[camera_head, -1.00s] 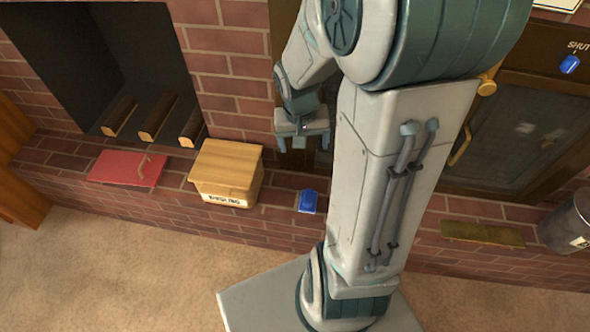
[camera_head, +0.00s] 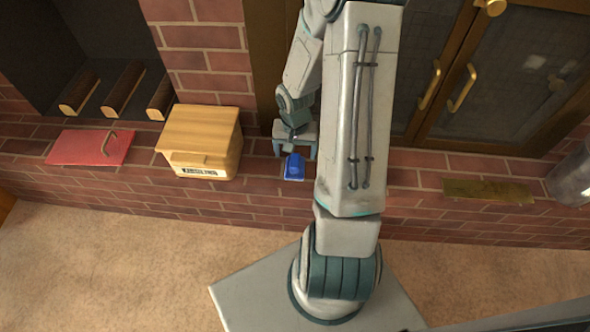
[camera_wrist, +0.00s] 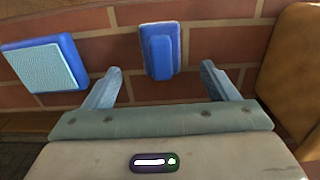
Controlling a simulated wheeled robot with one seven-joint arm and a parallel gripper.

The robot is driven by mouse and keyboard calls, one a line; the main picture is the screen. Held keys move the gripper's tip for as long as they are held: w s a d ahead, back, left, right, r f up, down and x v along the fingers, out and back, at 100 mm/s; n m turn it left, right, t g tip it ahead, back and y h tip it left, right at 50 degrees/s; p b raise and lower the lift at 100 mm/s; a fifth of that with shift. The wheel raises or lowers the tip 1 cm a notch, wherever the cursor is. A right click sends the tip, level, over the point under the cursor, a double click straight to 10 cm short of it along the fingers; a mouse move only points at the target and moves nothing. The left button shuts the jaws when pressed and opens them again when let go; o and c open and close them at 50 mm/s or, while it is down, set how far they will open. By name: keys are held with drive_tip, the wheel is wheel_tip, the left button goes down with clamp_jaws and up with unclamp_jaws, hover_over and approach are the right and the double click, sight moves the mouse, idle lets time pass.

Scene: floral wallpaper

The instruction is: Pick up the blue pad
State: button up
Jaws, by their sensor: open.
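A blue pad with a raised blue grip (camera_head: 293,172) lies on the brick ledge, just in front of my gripper (camera_head: 295,152). In the wrist view this blue pad (camera_wrist: 160,50) lies between and slightly beyond the two open fingertips of my gripper (camera_wrist: 160,72), with space on both sides. Nothing is held. A second blue piece with a light blue textured face (camera_wrist: 45,66) is at the left of the wrist view, outside the fingers. My arm seems to hide it in the head view. I cannot tell the exact height of the fingers above the ledge.
A wooden box (camera_head: 203,135) stands on the ledge left of the gripper, and its side shows at the wrist view's right. A red panel with a handle (camera_head: 90,148) lies farther left. A brass plate (camera_head: 488,191) and a metal can (camera_head: 572,178) are at the right.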

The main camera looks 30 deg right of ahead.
sight(295, 160)
drive_tip(key=f+b, duration=0.1)
drive_tip(key=f, duration=0.1)
drive_tip(key=f+b, duration=0.1)
drive_tip(key=f, duration=0.2)
drive_tip(key=f+b, duration=0.2)
drive_tip(key=f, duration=0.1)
drive_tip(key=shift+w+d, duration=0.15)
drive_tip(key=shift+w, duration=0.15)
drive_tip(key=shift+r, duration=0.1)
drive_tip(key=c, duration=1.2)
drive_tip(key=shift+r+p, duration=0.5)
drive_tip(key=shift+r, duration=0.1)
wheel_tip(295, 160, up, 4)
drive_tip(key=shift+f+p, duration=0.15)
drive_tip(key=shift+p, duration=1.05)
drive_tip(key=s+d+r+p, duration=0.1)
drive_tip(key=s+d+r, duration=0.1)
drive_tip(key=s, duration=0.1)
drive_tip(key=s+d+r+p, duration=0.2)
drive_tip(key=d, duration=0.1)
drive_tip(key=s+d+r+p, duration=0.1)
drive_tip(key=s+d+r, duration=0.1)
drive_tip(key=s+d, duration=0.1)
drive_tip(key=shift+s+p, duration=0.3)
drive_tip(key=shift+p, duration=0.1)
